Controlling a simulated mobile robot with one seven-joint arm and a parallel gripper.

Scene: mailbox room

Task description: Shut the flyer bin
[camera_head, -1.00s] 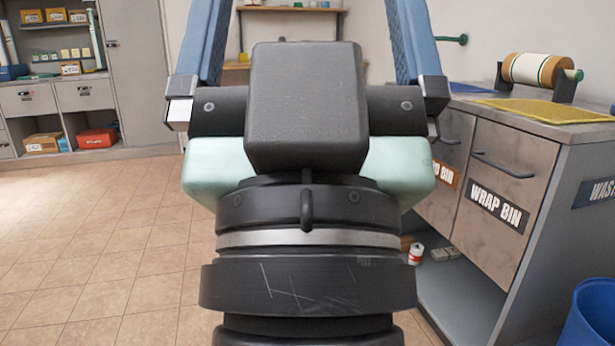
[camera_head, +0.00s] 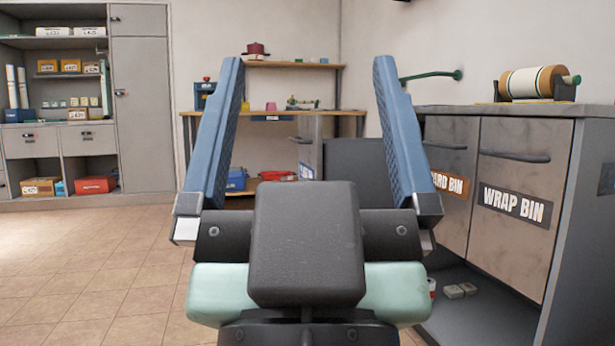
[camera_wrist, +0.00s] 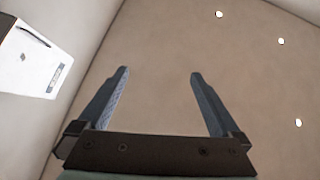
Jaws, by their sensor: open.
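No label reading flyer bin is legible. In the head view, a grey bin front (camera_head: 311,147) with a handle and a small label stands out to the left from the cabinet row, beyond my gripper. A dark side panel (camera_head: 355,162) runs behind it toward the cabinet, so this bin looks pulled open. My gripper (camera_head: 310,62) is raised and open, with two blue fingers wide apart and nothing between them. It partly hides the bin's side. The wrist view also shows the gripper (camera_wrist: 158,76) open and empty, and a pale panel (camera_wrist: 30,65) with a handle and label.
The wrap bin (camera_head: 515,200) and a partly hidden bin labelled "...ARD BIN" (camera_head: 448,165) look shut on the right, under a counter (camera_head: 540,110) with a paper roll (camera_head: 535,82). A shelf unit (camera_head: 140,90) stands at the left. The tiled floor (camera_head: 90,260) is clear.

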